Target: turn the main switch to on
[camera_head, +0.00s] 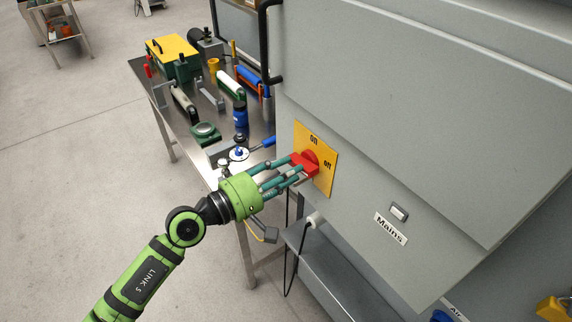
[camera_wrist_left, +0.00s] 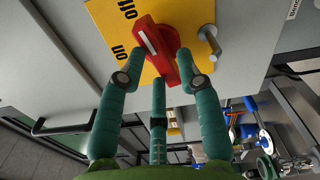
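The main switch is a red rotary knob (camera_head: 310,160) on a yellow plate (camera_head: 326,176) on the grey machine cabinet. The plate carries an "on" mark at its top and an "off" mark at its right in the head view. My left gripper (camera_head: 296,168) reaches the knob from the left. In the left wrist view the red knob (camera_wrist_left: 160,48), with a white line on its face, sits between the fingertips of the left gripper (camera_wrist_left: 160,56). The fingers bend inward and appear to touch its sides. The third finger lies below it. My right gripper is not in view.
A steel table (camera_head: 150,82) behind the gripper holds a yellow-and-green box (camera_head: 172,50), rollers, a blue bottle (camera_head: 240,115) and other tools. A "Mains" label (camera_head: 391,229) and a small grey button (camera_head: 399,213) are right of the switch.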

